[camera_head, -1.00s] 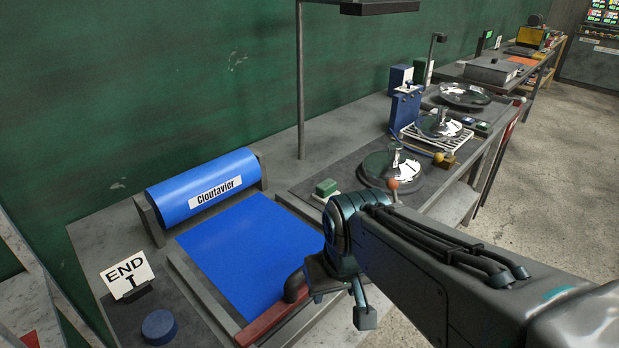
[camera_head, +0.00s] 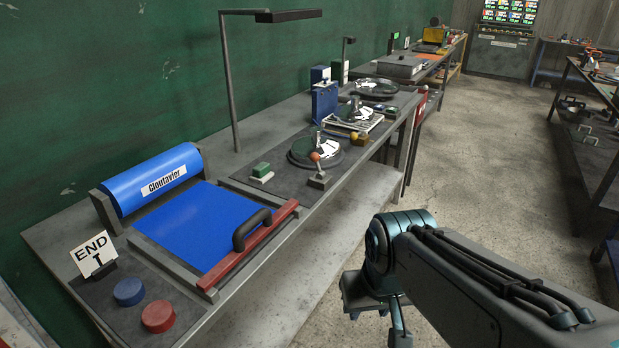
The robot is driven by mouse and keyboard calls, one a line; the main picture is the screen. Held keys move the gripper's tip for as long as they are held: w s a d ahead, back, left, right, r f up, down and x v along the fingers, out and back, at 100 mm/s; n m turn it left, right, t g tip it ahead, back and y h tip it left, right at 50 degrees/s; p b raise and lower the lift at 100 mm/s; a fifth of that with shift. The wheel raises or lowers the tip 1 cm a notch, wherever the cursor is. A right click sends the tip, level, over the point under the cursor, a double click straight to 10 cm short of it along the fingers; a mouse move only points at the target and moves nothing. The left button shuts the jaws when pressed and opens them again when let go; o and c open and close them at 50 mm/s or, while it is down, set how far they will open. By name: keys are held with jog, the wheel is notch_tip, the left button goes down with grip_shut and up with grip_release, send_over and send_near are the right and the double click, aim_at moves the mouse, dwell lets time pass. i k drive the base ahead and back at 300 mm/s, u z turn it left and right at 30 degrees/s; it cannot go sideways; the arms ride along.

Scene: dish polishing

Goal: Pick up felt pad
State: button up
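No single thing is clearly marked as the felt pad. A blue round disc (camera_head: 129,292) and a red round disc (camera_head: 158,316) lie flat on the dark mat at the bench's near left end, by the END sign (camera_head: 93,253). A small green block (camera_head: 261,169) sits on a white base farther along the bench. My gripper (camera_head: 376,322) hangs over the floor, right of the bench edge and apart from all of these. Its fingers look spread, with nothing seen between them; the arm partly hides them.
A blue Cloutavier roller (camera_head: 152,181) and blue sheet (camera_head: 200,224) lie behind a red bar (camera_head: 250,244) with a black handle. Turntable-like discs (camera_head: 316,150) and a lamp post (camera_head: 229,85) stand farther along. Open floor (camera_head: 480,170) lies right of the bench; shelving (camera_head: 590,140) stands far right.

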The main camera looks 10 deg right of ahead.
aim_at(261, 173)
jog(key=u, duration=0.85)
jog(key=k, duration=0.15)
jog(key=z, duration=1.8)
jog(key=i, duration=1.4)
jog(key=u, duration=0.85)
jog(key=i, duration=0.8)
jog(key=u, duration=1.15)
jog(key=i, duration=0.3)
jog(key=u, duration=0.25)
